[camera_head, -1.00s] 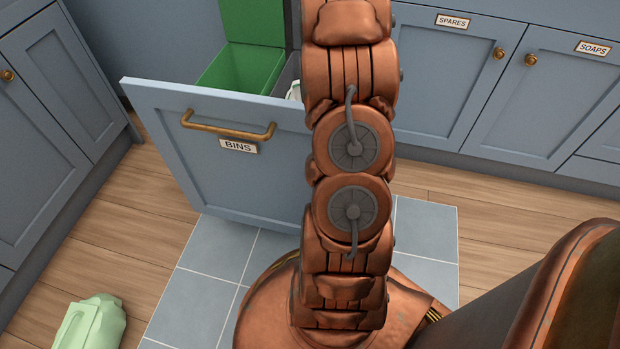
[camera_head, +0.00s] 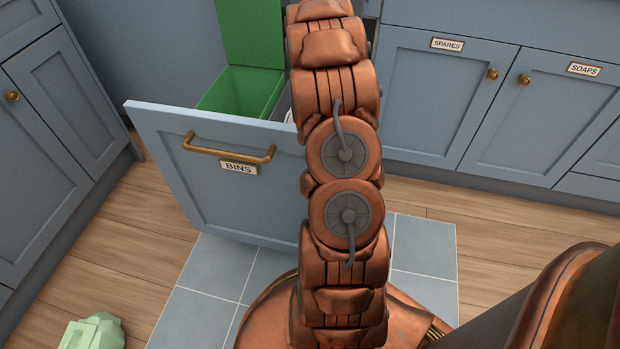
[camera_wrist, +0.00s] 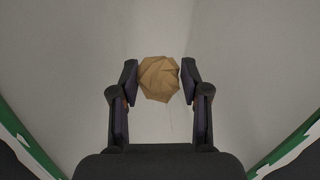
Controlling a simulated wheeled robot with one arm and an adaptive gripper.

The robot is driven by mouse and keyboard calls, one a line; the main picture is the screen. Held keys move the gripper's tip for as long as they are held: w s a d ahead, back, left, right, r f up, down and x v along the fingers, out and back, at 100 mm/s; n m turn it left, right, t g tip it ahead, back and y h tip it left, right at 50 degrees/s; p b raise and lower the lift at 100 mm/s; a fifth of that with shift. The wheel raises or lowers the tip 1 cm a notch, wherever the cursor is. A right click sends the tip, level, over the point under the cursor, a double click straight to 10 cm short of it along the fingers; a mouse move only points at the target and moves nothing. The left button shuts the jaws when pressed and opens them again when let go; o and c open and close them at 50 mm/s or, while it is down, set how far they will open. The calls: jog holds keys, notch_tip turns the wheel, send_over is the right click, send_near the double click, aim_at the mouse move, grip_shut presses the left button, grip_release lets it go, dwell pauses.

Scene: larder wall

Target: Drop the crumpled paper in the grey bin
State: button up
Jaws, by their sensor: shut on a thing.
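The crumpled paper is a brown, faceted ball (camera_wrist: 159,78) in the wrist view. My gripper (camera_wrist: 159,76) is shut on it, with one dark finger on each side. Behind the ball is a pale grey surface; I cannot tell for sure what it belongs to. In the head view, my arm hides the gripper and the paper. Only a thin sliver of the grey bin (camera_head: 284,104) shows there, between the green bin and my arm. A bit of something white shows beside it.
The drawer marked BINS (camera_head: 219,160) is pulled out. In it, left of the grey bin, stands a green bin (camera_head: 241,93) with its lid (camera_head: 252,32) raised. A pale green object (camera_head: 92,333) lies on the floor at lower left. Green edges show in the wrist view's lower corners.

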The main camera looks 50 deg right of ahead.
notch_tip(320, 180, down, 9)
jog(key=b, duration=0.2)
jog(key=shift+b, duration=0.35)
jog(key=shift+f, duration=0.5)
jog(key=o, duration=0.8)
jog(key=shift+r, duration=0.1)
jog(key=r+p, duration=0.1)
jog(key=r, duration=0.3)
jog(key=r+p, duration=0.1)
jog(key=r, duration=0.3)
jog(key=d+r+p, duration=0.1)
jog(key=r+p, duration=0.1)
jog(key=r, duration=0.3)
jog(key=shift+w, duration=0.2)
